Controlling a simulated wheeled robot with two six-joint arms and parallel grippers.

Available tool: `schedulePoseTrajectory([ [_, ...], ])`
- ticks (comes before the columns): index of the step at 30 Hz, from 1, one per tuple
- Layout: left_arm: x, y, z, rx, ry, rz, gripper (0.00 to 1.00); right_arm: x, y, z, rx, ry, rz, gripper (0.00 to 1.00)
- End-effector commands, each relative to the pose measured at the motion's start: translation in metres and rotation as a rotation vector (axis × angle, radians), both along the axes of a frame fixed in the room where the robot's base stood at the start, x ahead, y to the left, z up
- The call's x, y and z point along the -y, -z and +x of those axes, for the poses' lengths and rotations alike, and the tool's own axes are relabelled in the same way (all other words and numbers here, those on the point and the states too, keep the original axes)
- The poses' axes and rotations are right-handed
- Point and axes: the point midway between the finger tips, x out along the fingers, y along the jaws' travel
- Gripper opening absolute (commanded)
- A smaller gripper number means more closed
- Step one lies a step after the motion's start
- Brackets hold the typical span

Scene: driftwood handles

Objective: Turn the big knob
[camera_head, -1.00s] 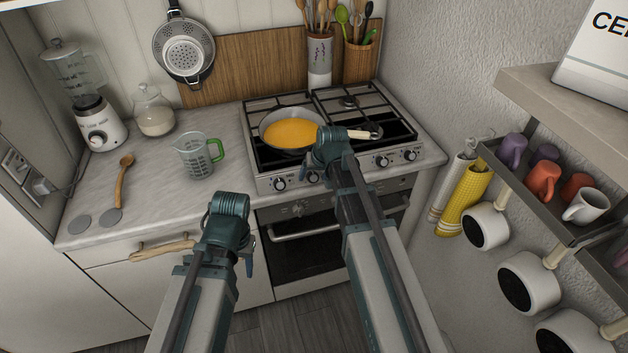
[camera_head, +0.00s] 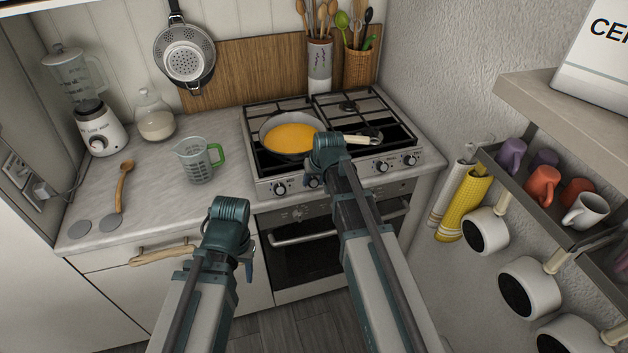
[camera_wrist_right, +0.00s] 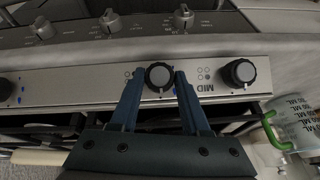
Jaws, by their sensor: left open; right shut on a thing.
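The stove's front panel carries a row of round black knobs with silver faces. My right gripper (camera_wrist_right: 157,77) is shut on one knob (camera_wrist_right: 158,72) in the right wrist view, with a finger at each side of it. A neighbouring knob (camera_wrist_right: 238,72) sits to the right there, beside upside-down "MID" lettering. In the head view my right gripper (camera_head: 326,152) is at the panel's front, and its wrist mostly hides the held knob. My left gripper (camera_head: 228,225) hangs in front of the counter drawers, apart from the stove; its fingertips are mostly hidden.
A pan of yellow food (camera_head: 291,138) sits on the stove (camera_head: 345,110), its handle near my right wrist. A measuring cup (camera_head: 199,160) stands left of the stove. Oven knobs (camera_wrist_right: 110,22) lie on the panel below. Mugs (camera_head: 543,186) and hanging pots line the right wall.

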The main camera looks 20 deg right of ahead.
Motion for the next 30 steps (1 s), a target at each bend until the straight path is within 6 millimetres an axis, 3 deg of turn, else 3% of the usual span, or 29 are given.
schedulePoseTrajectory([
  [21, 0.0, 0.019, 0.0, 0.0, 0.0, 0.0, 0.48, -0.007, 0.005, -0.003, 0.014, -0.291, -0.504, 0.0],
  [30, 0.0, 0.029, 0.0, 0.0, 0.0, 0.0, 0.48, -0.008, 0.005, -0.004, 0.017, -0.37, -0.642, 0.0],
])
